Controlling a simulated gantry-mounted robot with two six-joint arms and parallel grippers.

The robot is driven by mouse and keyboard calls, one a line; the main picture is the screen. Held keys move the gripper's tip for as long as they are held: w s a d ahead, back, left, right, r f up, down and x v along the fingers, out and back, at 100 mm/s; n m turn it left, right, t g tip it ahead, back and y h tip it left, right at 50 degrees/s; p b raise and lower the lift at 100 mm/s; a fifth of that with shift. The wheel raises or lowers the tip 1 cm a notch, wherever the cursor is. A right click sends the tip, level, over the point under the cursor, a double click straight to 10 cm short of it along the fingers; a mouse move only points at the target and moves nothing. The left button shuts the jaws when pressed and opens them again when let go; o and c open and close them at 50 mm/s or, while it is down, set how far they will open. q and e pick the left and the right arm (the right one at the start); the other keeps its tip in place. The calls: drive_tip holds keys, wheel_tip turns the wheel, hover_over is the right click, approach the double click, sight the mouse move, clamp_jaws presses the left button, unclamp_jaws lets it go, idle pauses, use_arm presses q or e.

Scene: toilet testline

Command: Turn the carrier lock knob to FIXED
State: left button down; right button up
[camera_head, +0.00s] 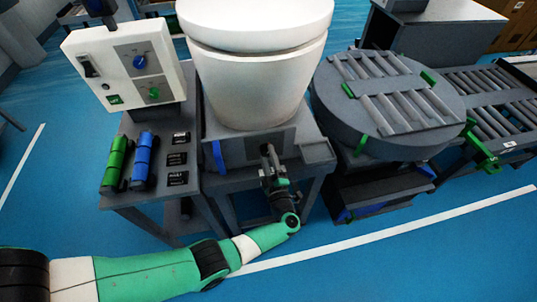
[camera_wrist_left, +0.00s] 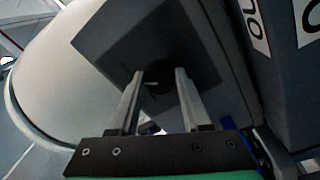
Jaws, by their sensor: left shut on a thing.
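The carrier lock knob (camera_wrist_left: 159,78) is dark and round with a short white mark. It sits on a dark square plate (camera_wrist_left: 115,42) in the left wrist view. My left gripper (camera_wrist_left: 160,84) reaches it, with one finger on each side, shut on the knob. In the head view my left gripper (camera_head: 268,154) is at the front face of the grey carrier (camera_head: 228,150) under the white toilet (camera_head: 255,80). There the gripper hides the knob. I cannot read which label the white mark points to. My right gripper is not in view.
A white control panel (camera_head: 108,68) with blue and green knobs stands at the left. Below it, green (camera_head: 116,160) and blue (camera_head: 144,160) cylinders lie on a grey table. A round roller turntable (camera_head: 385,100) stands close to the right.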

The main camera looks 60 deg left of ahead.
use_arm(q)
drive_tip(key=shift+m, duration=0.5)
drive_tip(key=shift+c, duration=1.8)
unclamp_jaws()
drive_tip(key=p+v, duration=0.1)
drive_tip(key=v, duration=1)
drive_tip(key=shift+d, duration=0.3)
drive_tip(key=shift+s+f, duration=0.1)
